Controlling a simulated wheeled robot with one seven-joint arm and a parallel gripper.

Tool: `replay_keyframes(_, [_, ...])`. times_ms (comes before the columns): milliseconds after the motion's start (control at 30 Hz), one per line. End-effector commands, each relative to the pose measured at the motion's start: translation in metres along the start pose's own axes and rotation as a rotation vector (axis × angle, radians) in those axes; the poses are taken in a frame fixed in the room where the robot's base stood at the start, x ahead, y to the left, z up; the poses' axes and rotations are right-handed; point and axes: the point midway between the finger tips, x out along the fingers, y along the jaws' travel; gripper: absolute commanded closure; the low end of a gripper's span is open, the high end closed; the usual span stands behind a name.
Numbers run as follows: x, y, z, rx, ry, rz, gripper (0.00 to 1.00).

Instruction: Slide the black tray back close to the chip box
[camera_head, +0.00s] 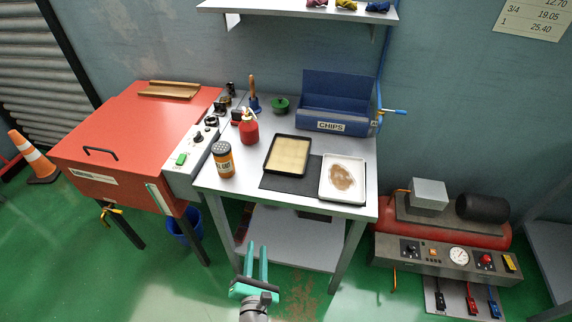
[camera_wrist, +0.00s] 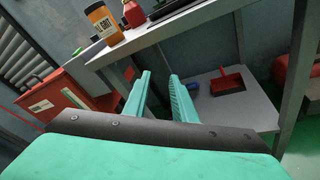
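The black tray (camera_head: 267,163), with a tan flat inside, lies on the cart top (camera_head: 233,183), partly over a dark mat (camera_head: 290,186). The blue chip box (camera_head: 343,112), marked CHIPS, stands at the back right of the cart, with a gap between it and the tray. My gripper (camera_head: 257,252) is low in front of the cart, below the top and away from the tray. In the wrist view its two teal fingers (camera_wrist: 160,95) are apart with nothing between them. The chip box is out of the wrist view.
A white tray (camera_head: 327,190) with brown residue sits right of the black tray. An orange jar (camera_head: 224,160) and a red bottle (camera_head: 249,129) stand at its left. A green lidded item (camera_head: 280,104) is behind. The lower shelf (camera_head: 290,240) holds a red dustpan (camera_wrist: 226,82).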

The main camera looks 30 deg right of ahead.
Motion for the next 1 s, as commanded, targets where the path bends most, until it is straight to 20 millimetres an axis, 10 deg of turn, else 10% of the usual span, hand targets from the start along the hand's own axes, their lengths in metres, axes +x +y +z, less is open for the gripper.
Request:
replay_keyframes(367, [-0.16, -0.007, -0.059, 0.998, 0.364, 0.031, 0.76])
replay_keyframes(700, [-0.278, -0.004, -0.026, 1.886, 0.578, -0.155, 0.76])
replay_keyframes(1000, [-0.319, -0.002, 0.009, 2.318, 0.618, -0.29, 0.76])
